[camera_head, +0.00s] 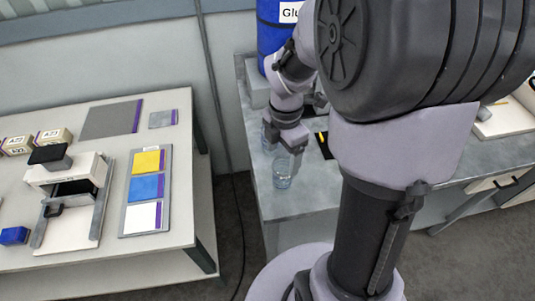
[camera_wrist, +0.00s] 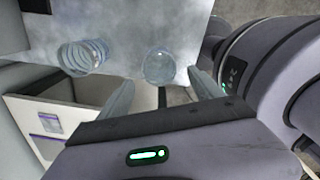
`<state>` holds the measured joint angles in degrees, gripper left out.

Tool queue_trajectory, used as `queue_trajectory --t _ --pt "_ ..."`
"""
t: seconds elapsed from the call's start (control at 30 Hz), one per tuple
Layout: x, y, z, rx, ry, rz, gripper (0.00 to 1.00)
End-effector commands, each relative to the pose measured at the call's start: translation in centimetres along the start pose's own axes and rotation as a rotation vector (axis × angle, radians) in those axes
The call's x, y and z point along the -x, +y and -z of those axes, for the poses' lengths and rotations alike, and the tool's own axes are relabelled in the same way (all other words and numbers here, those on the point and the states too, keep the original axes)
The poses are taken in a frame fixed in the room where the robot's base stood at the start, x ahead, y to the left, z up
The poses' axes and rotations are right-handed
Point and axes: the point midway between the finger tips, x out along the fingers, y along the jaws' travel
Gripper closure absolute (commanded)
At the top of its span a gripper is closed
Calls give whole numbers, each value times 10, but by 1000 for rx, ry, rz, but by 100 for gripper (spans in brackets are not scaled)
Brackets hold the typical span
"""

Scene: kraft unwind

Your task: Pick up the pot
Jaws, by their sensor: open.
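Two clear glass-like vessels stand on the grey table, and I cannot tell for sure which is the pot. The nearer glass (camera_head: 282,174) is at the table's left front; the other glass (camera_head: 267,142) is just behind it, partly hidden by my gripper. My gripper (camera_head: 289,150) is low over the table beside them. In the wrist view, one round glass (camera_wrist: 159,66) shows between and beyond my open fingers (camera_wrist: 160,88), with no visible contact. A ribbed glass (camera_wrist: 82,57) lies further left. My gripper is empty.
A blue container (camera_head: 271,32) with a partly hidden "Glu" label stands behind on the same table. A dark item with yellow (camera_head: 323,143) is right of the gripper. A separate table (camera_head: 180,260) at left holds colour cards and a device. Dark floor lies between.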

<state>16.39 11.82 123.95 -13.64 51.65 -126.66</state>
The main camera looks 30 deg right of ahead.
Motion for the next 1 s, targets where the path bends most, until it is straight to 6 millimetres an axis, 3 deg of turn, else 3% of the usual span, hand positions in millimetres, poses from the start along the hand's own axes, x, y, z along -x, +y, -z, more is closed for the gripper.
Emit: queue_trajectory --t 0.03,0.1,0.37,0.57,0.77,0.83,1.0 --pt "-22 0 0 0 1 3 24" --pt "-38 0 0 -1 0 1 24" --pt "-64 0 -2 -2 0 -1 24" --pt "-104 -2 -7 -1 0 1 24" --pt "-106 -2 -7 -2 0 -2 24" --pt "-105 -2 -7 -2 0 -2 32" --pt "-105 -2 -7 -2 0 -2 66"
